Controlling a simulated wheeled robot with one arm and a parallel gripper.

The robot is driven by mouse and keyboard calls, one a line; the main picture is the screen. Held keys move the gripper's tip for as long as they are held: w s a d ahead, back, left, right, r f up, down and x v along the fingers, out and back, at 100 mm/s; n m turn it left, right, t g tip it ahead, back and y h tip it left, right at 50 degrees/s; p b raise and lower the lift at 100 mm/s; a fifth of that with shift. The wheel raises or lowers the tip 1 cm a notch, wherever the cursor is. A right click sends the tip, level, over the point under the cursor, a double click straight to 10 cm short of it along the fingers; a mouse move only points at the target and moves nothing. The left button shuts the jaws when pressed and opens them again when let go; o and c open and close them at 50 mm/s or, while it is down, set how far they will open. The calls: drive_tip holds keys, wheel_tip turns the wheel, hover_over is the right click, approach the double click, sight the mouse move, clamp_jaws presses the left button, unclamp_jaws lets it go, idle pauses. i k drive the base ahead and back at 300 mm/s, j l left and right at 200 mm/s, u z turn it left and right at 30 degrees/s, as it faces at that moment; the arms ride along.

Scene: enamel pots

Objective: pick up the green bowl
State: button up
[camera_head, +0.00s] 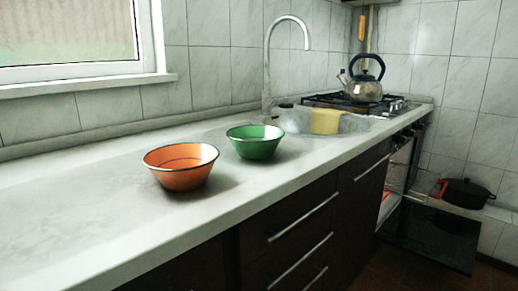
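My gripper does not show in this view.
Behind the green bowl is a sink with a tall curved faucet (268,65) and a yellow cloth (326,121) on its edge. A kettle (363,87) stands on the stove beyond. The counter left of the orange bowl is clear. A black pot (463,193) sits low at right.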

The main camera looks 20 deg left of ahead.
sight(251, 142)
drive_tip(key=u, duration=1.2)
